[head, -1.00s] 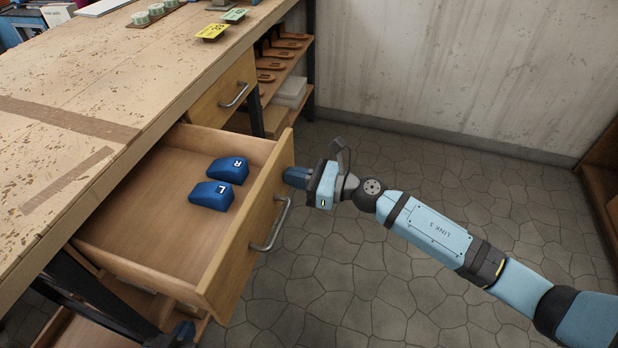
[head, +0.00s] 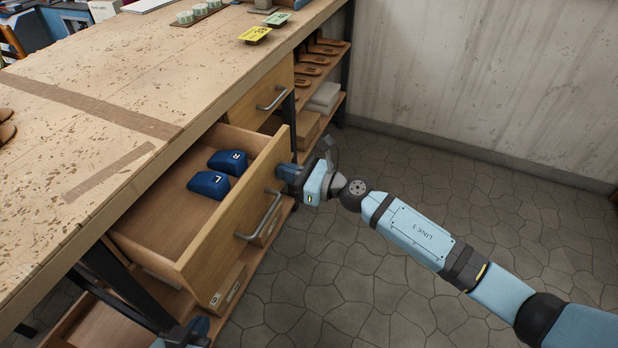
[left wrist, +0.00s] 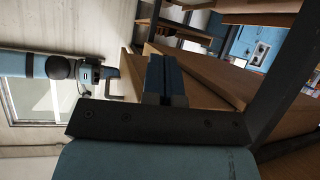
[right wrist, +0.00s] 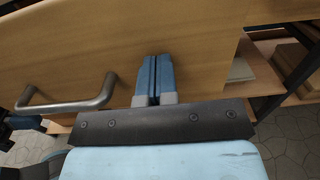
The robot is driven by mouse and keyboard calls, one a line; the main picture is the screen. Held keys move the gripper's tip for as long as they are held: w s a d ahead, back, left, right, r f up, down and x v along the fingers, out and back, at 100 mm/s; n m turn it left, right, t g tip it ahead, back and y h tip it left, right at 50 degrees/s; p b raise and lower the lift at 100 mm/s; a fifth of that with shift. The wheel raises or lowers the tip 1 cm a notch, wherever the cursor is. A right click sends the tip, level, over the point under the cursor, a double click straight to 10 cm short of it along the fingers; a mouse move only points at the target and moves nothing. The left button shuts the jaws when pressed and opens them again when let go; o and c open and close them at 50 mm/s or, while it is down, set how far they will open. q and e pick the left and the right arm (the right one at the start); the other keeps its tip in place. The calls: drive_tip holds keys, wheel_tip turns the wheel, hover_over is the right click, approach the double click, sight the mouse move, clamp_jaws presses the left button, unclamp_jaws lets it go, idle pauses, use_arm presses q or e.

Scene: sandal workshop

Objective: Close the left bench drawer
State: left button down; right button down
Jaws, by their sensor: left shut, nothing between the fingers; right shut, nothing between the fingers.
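The left bench drawer (head: 235,213) is pulled partly out of the bench. It has a plain wooden front and a metal bar handle (head: 262,215). Inside lie two blue shoe-last blocks, one marked R (head: 228,161) and one marked L (head: 208,184). My right gripper (head: 281,172) is shut and empty, its tips at the drawer front near the far end, beyond the handle; the right wrist view shows them (right wrist: 153,75) against the wood, beside the handle. My left gripper (head: 190,333) is low at the bottom edge, below the drawer's near end; its shut fingers show in the left wrist view (left wrist: 162,72).
A second drawer (head: 258,108) further right is shut. Shelves (head: 318,62) with sandal soles stand beyond it. The bench top (head: 90,75) carries yellow and green tags (head: 256,34). A dark bench leg (head: 125,290) stands near my left gripper. The stone floor in front is free.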

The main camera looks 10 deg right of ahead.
sight(222, 157)
drive_tip(key=b+x, duration=0.4)
drive_tip(key=x, duration=1.2)
drive_tip(key=shift+w+a+f, duration=0.1)
drive_tip(key=shift+w+a, duration=0.1)
drive_tip(key=shift+a, duration=0.05)
drive_tip(key=shift+w+a, duration=0.1)
drive_tip(key=shift+a, duration=0.15)
drive_tip(key=shift+w+a+r, duration=0.1)
drive_tip(key=shift+r, duration=0.25)
use_arm(q)
drive_tip(key=shift+w+d+r+t+h, duration=0.3)
drive_tip(key=shift+d+r+t, duration=0.1)
drive_tip(key=shift+d+r, duration=0.15)
drive_tip(key=shift+w+d+r+t+h, duration=0.2)
drive_tip(key=shift+w+d+r+t, duration=0.1)
drive_tip(key=shift+d+r+t, duration=0.15)
use_arm(e)
drive_tip(key=shift+r, duration=0.1)
